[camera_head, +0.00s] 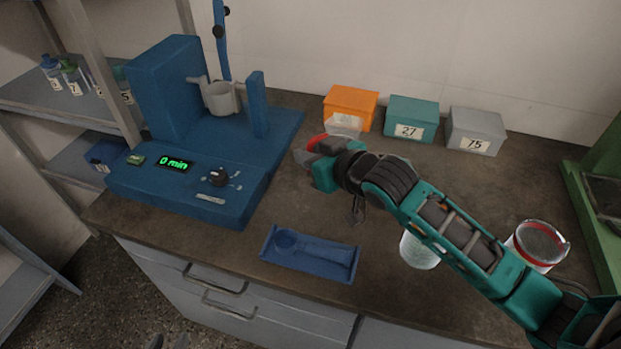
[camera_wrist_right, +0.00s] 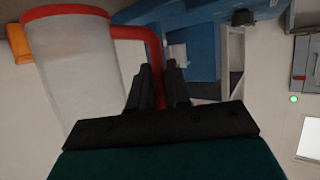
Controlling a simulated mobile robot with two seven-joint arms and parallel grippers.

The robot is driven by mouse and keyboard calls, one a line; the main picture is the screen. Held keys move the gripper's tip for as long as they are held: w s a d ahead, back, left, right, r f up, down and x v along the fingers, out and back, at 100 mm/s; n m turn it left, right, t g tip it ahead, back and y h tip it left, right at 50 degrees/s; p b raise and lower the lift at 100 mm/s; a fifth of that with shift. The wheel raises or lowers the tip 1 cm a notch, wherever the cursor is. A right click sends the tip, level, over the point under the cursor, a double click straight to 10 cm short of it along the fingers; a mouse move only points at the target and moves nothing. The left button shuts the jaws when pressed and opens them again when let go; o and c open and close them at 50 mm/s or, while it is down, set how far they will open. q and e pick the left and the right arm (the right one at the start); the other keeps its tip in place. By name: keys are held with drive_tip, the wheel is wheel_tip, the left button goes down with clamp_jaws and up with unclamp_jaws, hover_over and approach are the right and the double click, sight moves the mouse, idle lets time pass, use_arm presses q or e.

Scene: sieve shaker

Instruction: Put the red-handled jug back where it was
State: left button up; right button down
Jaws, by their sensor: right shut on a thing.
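The red-handled jug (camera_wrist_right: 72,70) is a pale see-through vessel with a red rim and a red handle, large at the left of the right wrist view. My right gripper (camera_head: 318,158) is shut on its handle (camera_wrist_right: 154,60), which passes between the dark fingers. In the head view the gripper is above the bench, in front of the orange box, and red parts of the jug show at its tip. The jug's exact tilt and any contents are hard to tell. My left gripper (camera_head: 168,343) barely shows at the bottom edge, its dark tips apart.
A blue sieve shaker (camera_head: 160,95) with a "0 min" display stands left. Orange (camera_head: 350,100), teal (camera_head: 411,110) and grey (camera_head: 475,124) boxes line the back. A blue scoop tray (camera_head: 335,268) lies in front. A clear beaker (camera_head: 420,252) and red-rimmed container (camera_head: 540,247) stand near my right arm.

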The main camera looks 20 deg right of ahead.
drive_tip(key=shift+f+b, duration=0.45)
drive_tip(key=shift+f, duration=2.25)
drive_tip(key=shift+f, duration=0.1)
drive_tip(key=c, duration=1.1)
unclamp_jaws()
drive_tip(key=shift+s, duration=0.15)
drive_tip(key=p+v, duration=0.1)
drive_tip(key=v, duration=1)
drive_tip(key=shift+s+d+r, duration=0.2)
drive_tip(key=shift+s+r, duration=0.05)
drive_tip(key=shift+r, duration=0.1)
